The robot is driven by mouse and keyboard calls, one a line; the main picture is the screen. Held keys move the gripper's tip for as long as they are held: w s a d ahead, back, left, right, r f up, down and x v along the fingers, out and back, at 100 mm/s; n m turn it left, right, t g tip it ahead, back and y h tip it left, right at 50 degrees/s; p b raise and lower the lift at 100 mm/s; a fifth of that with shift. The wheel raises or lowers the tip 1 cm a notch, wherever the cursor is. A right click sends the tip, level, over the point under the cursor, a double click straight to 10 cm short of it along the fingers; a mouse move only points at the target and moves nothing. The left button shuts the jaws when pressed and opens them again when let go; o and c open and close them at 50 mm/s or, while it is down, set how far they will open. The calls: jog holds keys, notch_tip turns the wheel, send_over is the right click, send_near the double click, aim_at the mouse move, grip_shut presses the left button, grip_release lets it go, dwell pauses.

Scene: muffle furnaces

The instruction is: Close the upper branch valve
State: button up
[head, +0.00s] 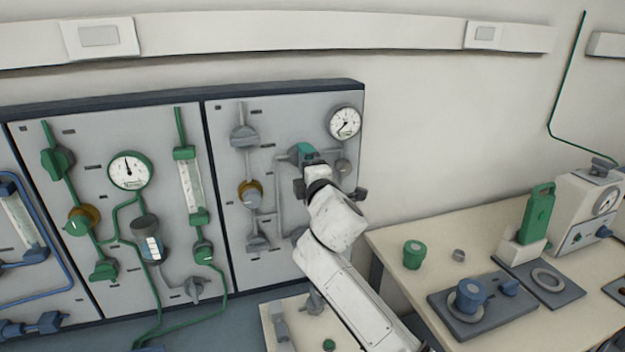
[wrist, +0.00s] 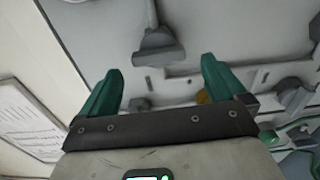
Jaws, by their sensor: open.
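My gripper (head: 306,156) is raised in front of the right-hand grey panel (head: 225,115), just left of and below its round gauge. In the wrist view its two teal fingers (wrist: 163,72) are spread apart with nothing between them. A grey valve with a broad handle (wrist: 157,50) shows past the fingertips there, apart from them. In the head view this panel carries a grey valve (head: 245,136) at upper left and another (head: 257,243) at lower left. My gripper and arm cover part of the right branch pipe, so I cannot tell which fitting there is the upper branch valve.
A white-faced gauge (head: 345,122) sits close to my gripper. A yellow-ringed regulator (head: 250,194) is on the same panel. The middle panel (head: 95,130) holds green piping. A bench (head: 400,235) stands at right. The wall right of the panel is clear.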

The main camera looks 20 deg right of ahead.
jog(key=shift+s, duration=2.95)
jog(key=s+d+f+m+g+h, duration=0.15)
jog(key=s+f+m+g, duration=0.4)
jog(key=s+f, duration=0.65)
jog(key=s+d+f+m+g+y, duration=0.1)
jog(key=s+d+f+m+g, duration=0.25)
jog(key=s+f+m, duration=0.85)
jog(key=s+d+f+g, duration=0.1)
jog(key=s+f+g, duration=0.3)
jog(key=s, duration=0.9)
jog(key=s+d+f+m+g, duration=0.1)
jog(key=s+f+g, duration=0.3)
jog(key=s, duration=0.9)
notch_tip(320, 180, down, 3)
jog(key=shift+s+d+r, duration=0.1)
jog(key=shift+s+d, duration=0.2)
jog(key=shift+d, duration=0.45)
jog(key=shift+m, duration=0.25)
